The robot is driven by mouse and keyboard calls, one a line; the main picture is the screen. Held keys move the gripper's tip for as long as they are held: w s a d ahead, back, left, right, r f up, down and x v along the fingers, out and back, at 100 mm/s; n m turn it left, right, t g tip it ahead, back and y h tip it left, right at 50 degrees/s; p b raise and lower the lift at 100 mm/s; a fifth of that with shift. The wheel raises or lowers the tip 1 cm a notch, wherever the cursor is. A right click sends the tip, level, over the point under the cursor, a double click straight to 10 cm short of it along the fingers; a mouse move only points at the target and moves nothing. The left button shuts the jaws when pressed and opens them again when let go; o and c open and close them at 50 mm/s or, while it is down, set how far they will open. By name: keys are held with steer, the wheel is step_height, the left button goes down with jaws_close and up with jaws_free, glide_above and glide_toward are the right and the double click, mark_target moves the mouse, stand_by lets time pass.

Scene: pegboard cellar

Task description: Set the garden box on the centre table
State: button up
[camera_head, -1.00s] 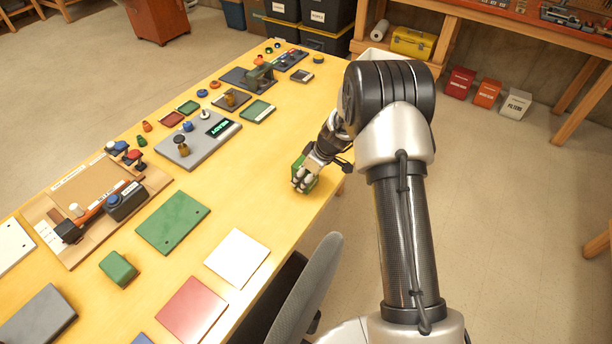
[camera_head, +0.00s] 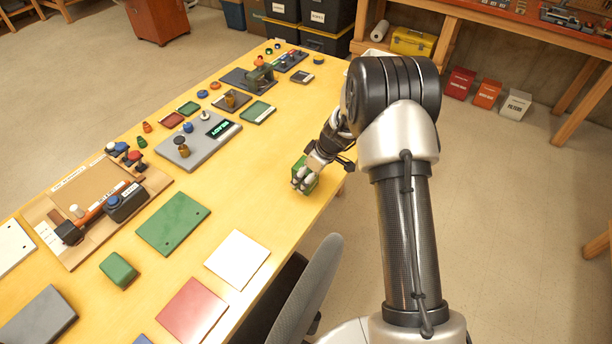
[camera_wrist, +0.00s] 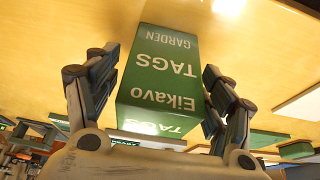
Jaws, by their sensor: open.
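The garden box (camera_wrist: 160,75) is green with white lettering reading Eikavo, TAGS and GARDEN. In the head view the green box (camera_head: 310,184) is at the right edge of the yellow table (camera_head: 272,148), partly hidden by my fingers. My gripper (camera_head: 300,179) is over it. In the wrist view my gripper (camera_wrist: 160,95) is open, with one finger on each side of the box. A gap shows at the right finger; contact on the left is hard to judge. Whether the box rests fully on the table is hard to tell.
A white square (camera_head: 237,258), a green plate (camera_head: 172,223) and a red square (camera_head: 192,311) lie on the table nearer me. Another green block (camera_head: 118,269) is at the left. A grey chair (camera_head: 305,290) stands against the near edge. Bare tabletop surrounds the box's left side.

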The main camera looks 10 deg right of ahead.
steer(key=p+v, duration=0.2)
steer(key=v, duration=0.9)
steer(key=s+a+r+m+h, duration=0.1)
steer(key=s+a+r+m, duration=0.25)
steer(key=s+r, duration=1.15)
steer(key=s+r+m+h, duration=0.1)
steer(key=s+r+m, duration=0.1)
steer(key=s, duration=0.8)
steer(key=s+r+m+t+h, duration=0.1)
steer(key=s+r+m, duration=0.2)
steer(key=s, duration=0.6)
steer(key=shift+v, duration=0.9)
steer(key=shift+m, duration=0.25)
